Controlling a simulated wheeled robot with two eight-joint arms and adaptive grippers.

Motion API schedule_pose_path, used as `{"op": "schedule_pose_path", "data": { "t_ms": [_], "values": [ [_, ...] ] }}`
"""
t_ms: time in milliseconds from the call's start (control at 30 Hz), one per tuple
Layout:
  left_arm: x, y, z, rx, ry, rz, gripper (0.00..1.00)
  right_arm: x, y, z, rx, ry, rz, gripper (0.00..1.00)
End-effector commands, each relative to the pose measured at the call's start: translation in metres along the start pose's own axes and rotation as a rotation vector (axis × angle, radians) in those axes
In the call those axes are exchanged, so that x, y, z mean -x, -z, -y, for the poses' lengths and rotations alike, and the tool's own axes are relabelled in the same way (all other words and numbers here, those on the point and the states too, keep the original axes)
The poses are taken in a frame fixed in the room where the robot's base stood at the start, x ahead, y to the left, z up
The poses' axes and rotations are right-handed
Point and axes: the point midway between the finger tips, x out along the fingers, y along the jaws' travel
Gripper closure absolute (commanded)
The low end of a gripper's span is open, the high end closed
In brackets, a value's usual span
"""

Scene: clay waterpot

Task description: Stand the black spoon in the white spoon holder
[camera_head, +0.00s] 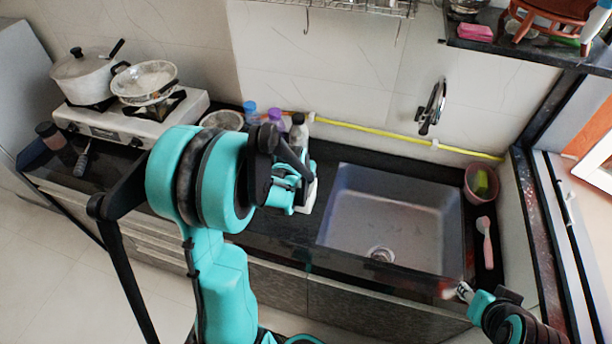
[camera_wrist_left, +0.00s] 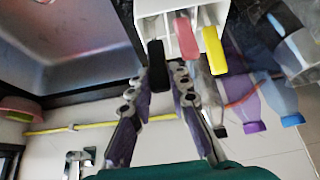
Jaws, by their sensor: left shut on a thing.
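The white spoon holder (camera_wrist_left: 202,14) is at the top of the left wrist view, with a pink handle (camera_wrist_left: 186,36) and a yellow handle (camera_wrist_left: 213,50) sticking out. The black spoon (camera_wrist_left: 157,68) shows its handle beside the pink one. My left gripper (camera_wrist_left: 163,78) has its fingers around that handle and is shut on it. The spoon's far end is hidden, so I cannot tell how deep it sits in the holder. In the head view my left gripper (camera_head: 296,182) covers most of the holder (camera_head: 307,201). My right gripper (camera_head: 464,291) is low at the right; its fingers are unclear.
The sink (camera_head: 385,225) lies right of the holder. Bottles (camera_head: 275,116) stand close behind it. A stove (camera_head: 140,125) with pots is at the left. A pink pot (camera_head: 481,184) and a pink brush (camera_head: 485,240) are right of the sink.

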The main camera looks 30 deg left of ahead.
Motion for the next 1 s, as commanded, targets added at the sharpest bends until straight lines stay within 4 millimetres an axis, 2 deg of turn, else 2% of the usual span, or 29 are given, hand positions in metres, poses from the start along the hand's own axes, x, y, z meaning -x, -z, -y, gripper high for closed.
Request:
{"op": "schedule_pose_path", "data": {
  "t_ms": [133, 167, 200, 233, 533, 667, 767, 1000],
  "values": [
    [0.0, 0.0, 0.0, 0.0, 0.0, 0.0, 1.0, 0.0, 0.0, 0.0, 0.0, 0.0, 0.0, 0.6],
    [0.0, 0.0, 0.0, 0.0, 0.0, 0.0, 0.74, 0.0, 0.0, 0.0, 0.0, 0.0, 0.0, 0.6],
    [0.0, 0.0, 0.0, 0.0, 0.0, 0.0, 0.64, 0.0, 0.0, 0.0, 0.0, 0.0, 0.0, 0.6],
    [0.0, 0.0, 0.0, 0.0, 0.0, 0.0, 0.58, 0.0, 0.0, 0.0, 0.0, 0.0, 0.0, 0.6],
    [0.001, 0.0, 0.0, 0.0, 0.0, 0.0, 0.58, 0.0, 0.0, 0.0, 0.0, 0.0, 0.0, 0.6],
    [0.008, 0.0, 0.0, 0.0, 0.0, 0.0, 0.58, 0.0, 0.0, 0.0, 0.0, 0.0, 0.0, 0.6],
    [0.021, 0.0, 0.0, 0.0, 0.0, 0.0, 0.58, 0.0, 0.0, 0.0, 0.0, 0.0, 0.0, 0.6],
    [0.066, -0.001, 0.0, 0.0, 0.0, 0.0, 0.58, 0.0, 0.0, 0.0, 0.0, 0.0, 0.0, 0.6]
  ]
}}
